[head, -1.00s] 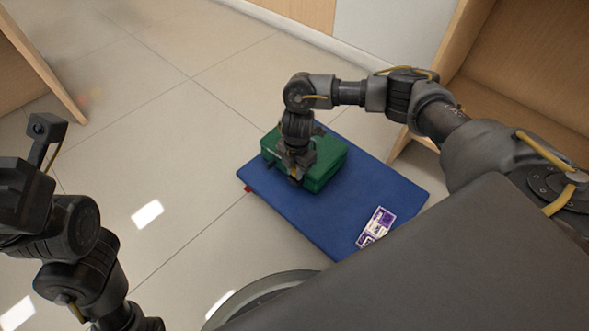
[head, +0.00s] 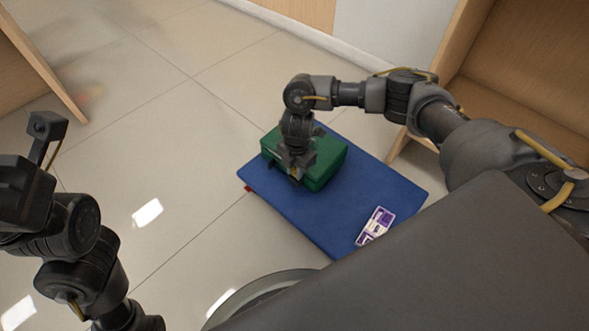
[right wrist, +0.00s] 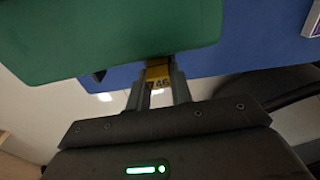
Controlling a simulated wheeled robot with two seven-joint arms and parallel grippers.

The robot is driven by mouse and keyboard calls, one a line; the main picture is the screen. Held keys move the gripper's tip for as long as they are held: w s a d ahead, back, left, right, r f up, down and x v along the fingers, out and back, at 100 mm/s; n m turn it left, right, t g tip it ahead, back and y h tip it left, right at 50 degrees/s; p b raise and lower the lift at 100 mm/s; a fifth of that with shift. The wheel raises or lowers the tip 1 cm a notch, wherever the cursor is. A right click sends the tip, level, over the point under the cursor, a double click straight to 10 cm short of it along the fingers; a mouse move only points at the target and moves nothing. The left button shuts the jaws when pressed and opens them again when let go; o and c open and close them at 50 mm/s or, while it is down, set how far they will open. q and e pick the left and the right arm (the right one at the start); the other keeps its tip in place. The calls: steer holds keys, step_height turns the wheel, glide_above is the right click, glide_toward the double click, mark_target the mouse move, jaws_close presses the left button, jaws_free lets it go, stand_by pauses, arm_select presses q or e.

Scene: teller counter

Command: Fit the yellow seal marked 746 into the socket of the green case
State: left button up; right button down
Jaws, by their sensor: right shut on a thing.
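The green case (head: 325,163) lies on the blue mat in the head view; it also fills the upper left of the right wrist view (right wrist: 110,35). My right gripper (head: 294,177) is at the case's near left side, pointing down. The socket is hidden. My left arm shows at the left, its jaws out of frame.
The blue mat (head: 350,193) lies on the tiled floor. A purple and white card (head: 375,226) lies on its near right part. Wooden furniture (head: 530,80) stands at the right, and a wooden panel (head: 35,65) at the far left. The floor left of the mat is clear.

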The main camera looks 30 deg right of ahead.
steer(key=shift+p, duration=0.45)
stand_by(0.3)
steer(key=shift+f, duration=0.4)
stand_by(0.9)
steer(key=shift+f+p, duration=0.35)
steer(key=shift+f, duration=0.15)
stand_by(1.4)
steer(key=c, duration=1.2)
jaws_free()
steer(key=shift+s+f, duration=0.1)
steer(key=shift+o, duration=0.2)
steer(key=o, duration=0.3)
